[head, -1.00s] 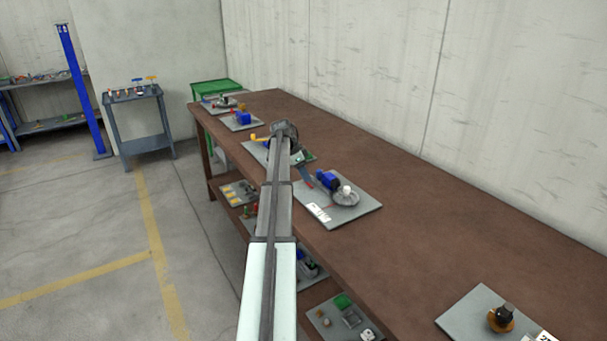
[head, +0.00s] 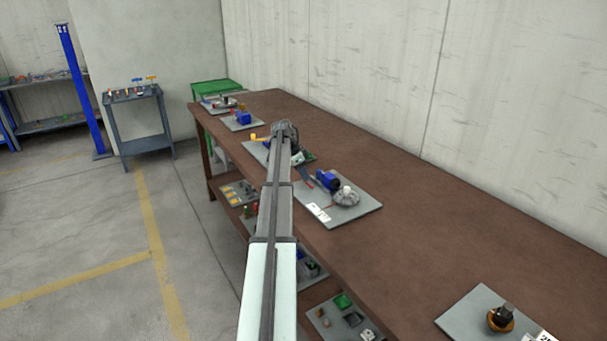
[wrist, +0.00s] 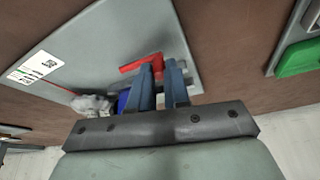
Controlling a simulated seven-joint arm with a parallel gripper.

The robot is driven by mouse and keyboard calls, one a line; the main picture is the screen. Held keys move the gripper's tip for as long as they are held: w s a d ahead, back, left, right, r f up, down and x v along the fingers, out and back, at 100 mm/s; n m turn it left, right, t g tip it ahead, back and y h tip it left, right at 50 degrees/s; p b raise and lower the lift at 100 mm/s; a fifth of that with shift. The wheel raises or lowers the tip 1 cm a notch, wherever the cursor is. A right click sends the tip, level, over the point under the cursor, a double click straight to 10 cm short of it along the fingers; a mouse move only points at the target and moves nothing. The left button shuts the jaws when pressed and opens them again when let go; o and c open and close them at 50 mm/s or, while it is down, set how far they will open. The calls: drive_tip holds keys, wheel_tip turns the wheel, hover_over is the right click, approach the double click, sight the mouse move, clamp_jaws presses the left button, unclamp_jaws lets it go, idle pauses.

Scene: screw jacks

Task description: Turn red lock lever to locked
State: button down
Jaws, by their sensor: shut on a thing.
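The red lock lever (wrist: 140,64) shows in the wrist view as a bent red piece over a grey plate (wrist: 140,35). My gripper (wrist: 161,70) has its two blue fingers on either side of the lever's near part and is shut on it. The lever's other arm sticks out to the left of the fingers. The fingers hide the lever's lower part, and I cannot read a locked or unlocked mark. In the head view, my arm hides most of the gripper, and the grey plate (head: 362,211) carries a blue body (head: 328,181) and a round pale handwheel (head: 346,197).
A white label (wrist: 35,66) lies on the plate. A green block (wrist: 300,58) is on another plate to the right in the wrist view. In the head view, an orange-and-black knob (head: 500,318) sits on a separate plate at lower right. The brown bench (head: 440,225) between is clear.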

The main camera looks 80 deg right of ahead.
drive_tip(key=a+n, duration=0.1)
drive_tip(key=n, duration=0.1)
drive_tip(key=w+a+n+h, duration=0.1)
drive_tip(key=shift+n+t, duration=0.4)
drive_tip(key=n, duration=0.1)
drive_tip(key=a+n+t, duration=0.1)
drive_tip(key=shift+w+a+n+h, duration=0.1)
drive_tip(key=shift+n+h, duration=0.3)
drive_tip(key=a+n, duration=0.1)
drive_tip(key=n+t, duration=0.1)
drive_tip(key=n, duration=0.1)
drive_tip(key=shift+a+n+h, duration=0.3)
drive_tip(key=shift+a, duration=0.05)
drive_tip(key=shift+s+a+n+t, duration=0.2)
drive_tip(key=shift+a+n+t, duration=0.25)
drive_tip(key=shift+n, duration=0.5)
drive_tip(key=shift+s+a+n+t, duration=0.15)
drive_tip(key=shift+a+n+t, duration=0.25)
drive_tip(key=shift+n, duration=0.55)
drive_tip(key=c, duration=1.1)
unclamp_jaws()
